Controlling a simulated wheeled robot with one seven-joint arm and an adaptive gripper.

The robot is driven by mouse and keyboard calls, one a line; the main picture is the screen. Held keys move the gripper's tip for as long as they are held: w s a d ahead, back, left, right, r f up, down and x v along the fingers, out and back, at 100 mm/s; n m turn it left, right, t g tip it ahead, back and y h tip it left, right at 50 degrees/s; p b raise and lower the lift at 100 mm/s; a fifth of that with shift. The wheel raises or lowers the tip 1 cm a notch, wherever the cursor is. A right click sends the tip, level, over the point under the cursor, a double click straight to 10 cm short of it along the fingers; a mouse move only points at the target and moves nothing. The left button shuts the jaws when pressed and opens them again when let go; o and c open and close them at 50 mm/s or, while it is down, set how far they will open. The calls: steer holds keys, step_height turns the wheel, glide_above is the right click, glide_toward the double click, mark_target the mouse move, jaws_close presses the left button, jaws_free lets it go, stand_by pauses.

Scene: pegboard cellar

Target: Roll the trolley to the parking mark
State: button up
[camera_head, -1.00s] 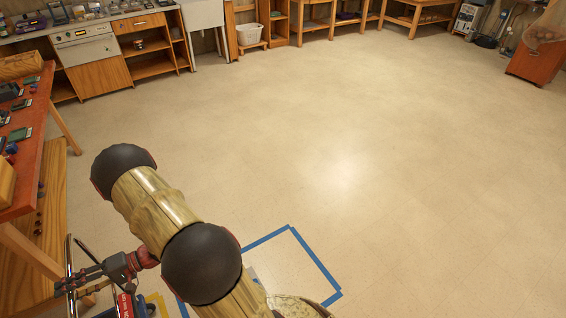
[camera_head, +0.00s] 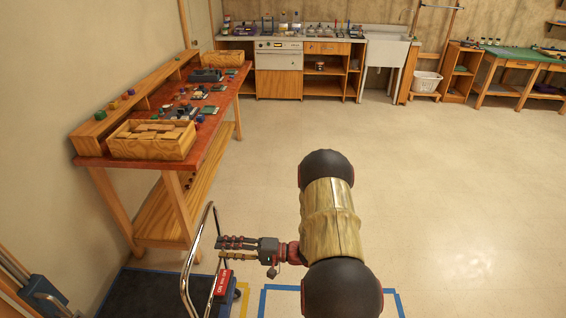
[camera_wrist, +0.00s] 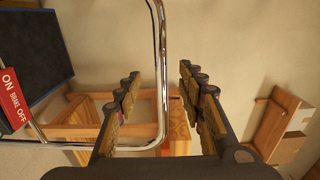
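The trolley has a dark deck with a blue edge (camera_head: 150,292) and an upright chrome handle (camera_head: 187,265). A red brake label (camera_head: 221,284) is on it, reading ON, BRAKE, OFF in the wrist view (camera_wrist: 14,102). My gripper (camera_head: 220,248) is at the handle's right side. In the wrist view my gripper (camera_wrist: 157,85) has its fingers apart, with the chrome handle bar (camera_wrist: 161,60) showing between them; contact cannot be told. A blue tape outline (camera_head: 263,302) lies on the floor to the right, partly hidden by my arm. A yellow tape strip (camera_head: 241,296) lies beside the trolley.
A red-topped workbench (camera_head: 222,95) with a wooden box (camera_head: 150,152) stands beyond the trolley, along the left wall. Cabinets (camera_head: 278,84) and a white basket (camera_head: 426,82) line the back. The middle and right floor is clear. A blue-and-wood object (camera_head: 40,292) is at lower left.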

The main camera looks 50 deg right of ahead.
steer(key=s+a+f+m+g+y, duration=0.1)
steer(key=s+a+f+m+g, duration=0.25)
steer(key=s+a, duration=0.2)
steer(key=s+a+r+n+g+h, duration=0.1)
steer(key=s+a+r+n+g, duration=0.1)
steer(key=s+g, duration=0.35)
steer(key=s+a+r+n+g+h, duration=0.2)
steer(key=s+r+g, duration=0.1)
steer(key=s+g, duration=0.3)
steer(key=s+d+r+n+t+h+p, duration=0.1)
steer(key=s+r+n+h, duration=0.1)
steer(key=r+n+h, duration=0.3)
steer(key=s+r+t+h, duration=0.1)
steer(key=s+r+h, duration=0.15)
steer(key=r, duration=0.55)
steer(key=a+r+n+t+h+p, duration=0.1)
steer(key=a+r+n+t, duration=0.3)
steer(key=r, duration=0.8)
steer(key=shift+a+r+n, duration=0.2)
steer(key=shift+a+n, duration=0.25)
steer(key=shift+a, duration=0.75)
